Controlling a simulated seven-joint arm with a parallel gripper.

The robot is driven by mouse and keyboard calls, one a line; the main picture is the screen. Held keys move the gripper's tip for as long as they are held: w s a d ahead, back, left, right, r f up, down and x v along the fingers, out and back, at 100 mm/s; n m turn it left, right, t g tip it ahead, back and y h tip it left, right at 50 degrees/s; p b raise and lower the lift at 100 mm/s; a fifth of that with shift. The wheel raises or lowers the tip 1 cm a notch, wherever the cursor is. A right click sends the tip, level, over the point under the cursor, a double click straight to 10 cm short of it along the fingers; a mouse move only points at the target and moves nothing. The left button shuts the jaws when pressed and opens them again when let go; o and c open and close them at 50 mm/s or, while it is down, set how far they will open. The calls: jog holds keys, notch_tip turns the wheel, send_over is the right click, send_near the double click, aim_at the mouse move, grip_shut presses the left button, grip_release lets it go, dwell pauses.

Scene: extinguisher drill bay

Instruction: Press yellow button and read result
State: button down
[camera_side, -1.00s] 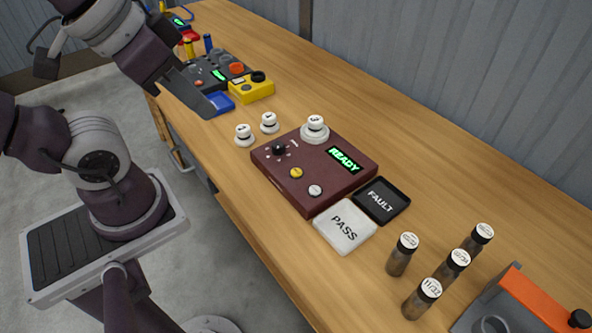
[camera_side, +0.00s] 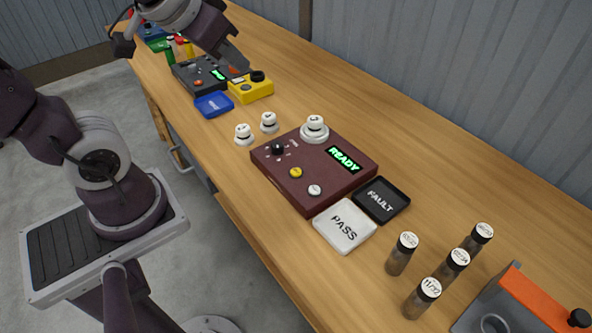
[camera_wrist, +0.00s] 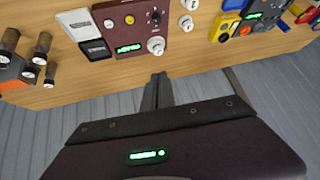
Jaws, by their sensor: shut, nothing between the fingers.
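The maroon tester box (camera_side: 328,185) sits on the wooden bench, with a lit green display (camera_side: 345,159) reading READY. Its yellow button (camera_side: 296,172) is on the top, near a black knob (camera_side: 278,149) and a white button (camera_side: 315,190). The yellow button also shows in the wrist view (camera_wrist: 129,19). My gripper (camera_side: 243,67) is shut and empty, up and to the left of the tester, in front of a dark device. In the wrist view the closed fingers (camera_wrist: 160,78) show below the tester. A white PASS tray (camera_side: 345,226) and a black FAULT tray (camera_side: 381,200) lie beside it.
White-capped pieces (camera_side: 269,122) stand by the tester, one on its top corner. A yellow meter (camera_side: 251,88), blue tray (camera_side: 214,105) and dark device (camera_side: 197,75) are at the upper left. Several capped vials (camera_side: 401,254) and an orange-and-grey fixture (camera_side: 540,300) are at the lower right.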

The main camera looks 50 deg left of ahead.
jog(key=w+a+f+m+t+h, duration=0.1)
jog(key=w+a+f, duration=0.15)
jog(key=w, duration=0.45)
jog(key=w+a+f+t+h, duration=0.1)
jog(key=w+a+f, duration=0.1)
jog(key=w+f, duration=0.35)
jog(key=m+g+h, duration=0.1)
jog(key=g+h, duration=0.2)
jog(key=h, duration=0.5)
send_over(292, 171)
notch_tip(292, 171, down, 10)
jog(key=f, duration=0.1)
jog(key=shift+r, duration=0.25)
jog(key=shift+y, duration=0.3)
jog(key=shift+f, duration=4.4)
jog(key=shift+f, duration=0.4)
